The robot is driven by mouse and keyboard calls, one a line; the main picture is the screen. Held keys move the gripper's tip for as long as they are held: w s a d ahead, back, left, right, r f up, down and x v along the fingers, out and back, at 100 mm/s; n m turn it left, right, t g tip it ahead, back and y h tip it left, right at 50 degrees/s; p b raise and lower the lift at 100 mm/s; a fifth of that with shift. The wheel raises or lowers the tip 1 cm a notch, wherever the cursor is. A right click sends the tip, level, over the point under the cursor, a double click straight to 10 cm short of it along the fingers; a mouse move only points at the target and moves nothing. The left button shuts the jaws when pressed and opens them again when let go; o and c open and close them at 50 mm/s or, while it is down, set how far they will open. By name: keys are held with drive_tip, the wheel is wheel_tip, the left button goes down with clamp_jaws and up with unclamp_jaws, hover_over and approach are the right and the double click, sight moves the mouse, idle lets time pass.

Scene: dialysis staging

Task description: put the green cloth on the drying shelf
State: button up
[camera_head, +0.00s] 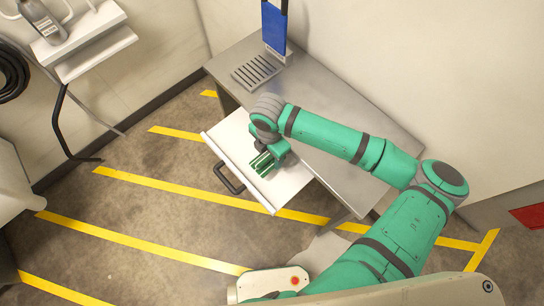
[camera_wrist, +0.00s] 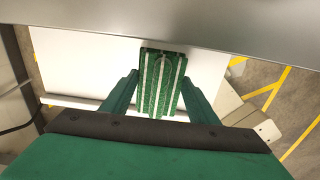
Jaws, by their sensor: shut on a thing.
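The green cloth (camera_head: 261,165) is a small striped green-and-white piece, seen over the white interior of an open drawer (camera_head: 232,140). It also shows in the wrist view (camera_wrist: 152,96), between the two green fingers. My gripper (camera_head: 268,160) is shut on the cloth; the fingers (camera_wrist: 160,84) stand at its left and right sides. Whether the cloth touches the drawer floor cannot be told. No thing is plainly marked as the drying shelf; a white wall shelf (camera_head: 97,60) is at the upper left in the head view.
The drawer, with a black handle (camera_head: 229,178), sticks out of a grey metal table (camera_head: 325,105). A slatted grate (camera_head: 256,72) and a blue panel (camera_head: 274,25) stand at the table's far end. The wall shelf holds a grey bottle (camera_head: 43,20). Yellow-striped floor lies open to the left.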

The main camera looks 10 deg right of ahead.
sight(272, 159)
drive_tip(key=shift+w+d+f, duration=0.2)
drive_tip(key=shift+f, duration=0.2)
drive_tip(key=shift+w+d+f, duration=0.1)
drive_tip(key=shift+d+f, duration=0.05)
drive_tip(key=shift+f, duration=0.8)
drive_tip(key=shift+w+d+f, duration=0.1)
drive_tip(key=shift+f, duration=0.8)
drive_tip(key=shift+f, duration=0.1)
drive_tip(key=o, duration=0.9)
drive_tip(key=shift+f, duration=0.1)
drive_tip(key=shift+o, duration=0.2)
